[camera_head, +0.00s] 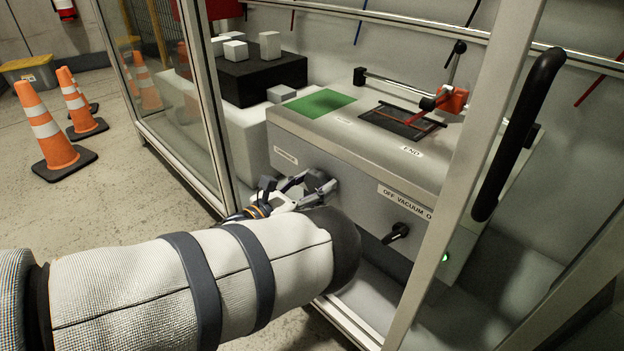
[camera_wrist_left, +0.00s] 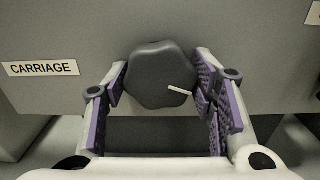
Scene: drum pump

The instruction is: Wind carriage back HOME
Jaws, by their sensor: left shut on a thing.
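The dark lobed carriage knob (camera_wrist_left: 160,75) is on the grey front panel, right of the CARRIAGE label (camera_wrist_left: 40,68) in the left wrist view. My left gripper (camera_wrist_left: 163,95) has its purple-padded fingers on both sides of the knob and is shut on it. A white pointer mark on the knob points right and slightly down. In the head view my left gripper (camera_head: 305,187) is at the machine's front face, partly hidden by my arm. The machine's top (camera_head: 365,140) carries a green patch (camera_head: 318,103), a dark framed opening (camera_head: 402,121) and a red block (camera_head: 452,99) on a rod. My right gripper does not show.
An OFF VACUUM switch (camera_head: 396,233) is right of the knob on the front face. Clear enclosure panels, a metal post (camera_head: 470,160) and a black handle (camera_head: 518,132) stand close by. A black block (camera_head: 262,78) with pale cubes is behind left. Orange cones (camera_head: 45,125) stand outside.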

